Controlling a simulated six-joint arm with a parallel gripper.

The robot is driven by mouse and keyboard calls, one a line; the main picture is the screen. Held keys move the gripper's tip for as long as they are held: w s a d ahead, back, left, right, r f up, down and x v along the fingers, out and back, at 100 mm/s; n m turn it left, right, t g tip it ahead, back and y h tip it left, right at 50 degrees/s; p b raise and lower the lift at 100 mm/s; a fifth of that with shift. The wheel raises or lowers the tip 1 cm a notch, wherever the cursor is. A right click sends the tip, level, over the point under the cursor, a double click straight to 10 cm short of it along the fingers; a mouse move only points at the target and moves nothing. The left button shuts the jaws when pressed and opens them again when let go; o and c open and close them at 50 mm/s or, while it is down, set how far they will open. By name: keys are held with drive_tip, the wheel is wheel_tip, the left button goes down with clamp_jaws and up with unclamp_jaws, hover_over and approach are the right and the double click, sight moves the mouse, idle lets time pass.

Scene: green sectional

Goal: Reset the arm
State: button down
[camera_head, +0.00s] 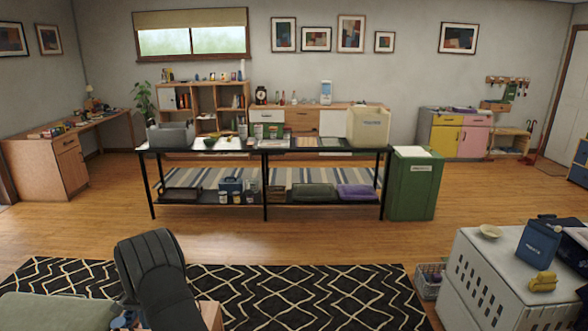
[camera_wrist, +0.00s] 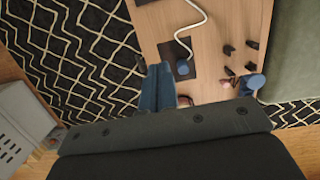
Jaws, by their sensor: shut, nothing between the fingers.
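My arm (camera_head: 160,275) rises dark and curved at the bottom left of the head view, in front of the black patterned rug. My gripper's fingertips cannot be made out in that view. In the wrist view a dark screwed plate of my wrist fills the bottom. Two blue-grey fingers of my gripper (camera_wrist: 157,68) stick out beyond it, side by side, shut with nothing held. They point over a wooden tabletop (camera_wrist: 225,30).
On the wooden tabletop are a white cord (camera_wrist: 191,22), a round blue thing (camera_wrist: 182,68), a blue cup-like thing (camera_wrist: 252,84) and small dark pieces. A green sofa (camera_head: 50,310) is at the left. A white crate-like unit (camera_head: 480,275) stands right; the rug (camera_head: 310,290) is open.

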drive_tip(key=shift+s+r, duration=0.15)
drive_tip(key=shift+r, duration=0.6)
drive_tip(key=shift+s+r, duration=0.15)
drive_tip(key=shift+r, duration=0.6)
